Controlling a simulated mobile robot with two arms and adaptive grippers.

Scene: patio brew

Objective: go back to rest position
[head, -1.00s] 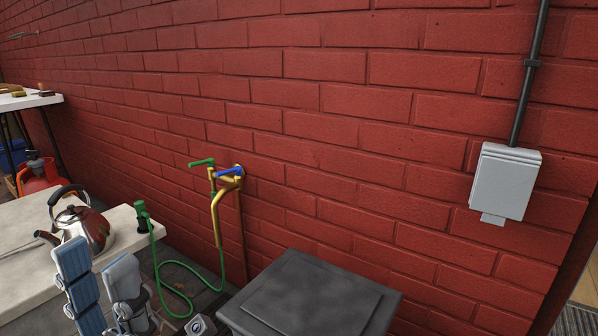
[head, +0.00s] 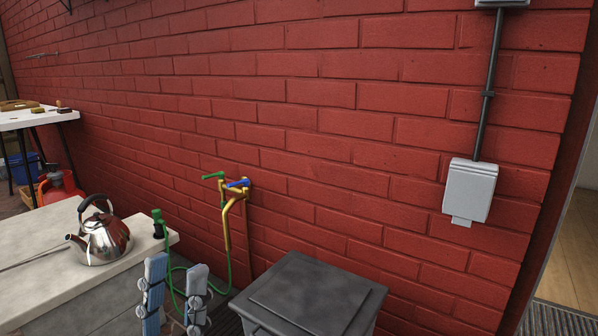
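My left gripper (head: 176,266) shows at the bottom of the head view, left of centre. Its two blue-grey fingers point up and stand apart with a gap between them. I see nothing held between them. It is in front of the counter's right end and left of the dark box, and it partly hides the green hose. My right gripper is not in view.
A steel kettle (head: 103,239) stands on the pale counter (head: 45,260). A green hose (head: 229,272) hangs by a brass tap (head: 229,212) on the red brick wall. A dark lidded box (head: 312,298) stands below. A white table (head: 40,116) is far left.

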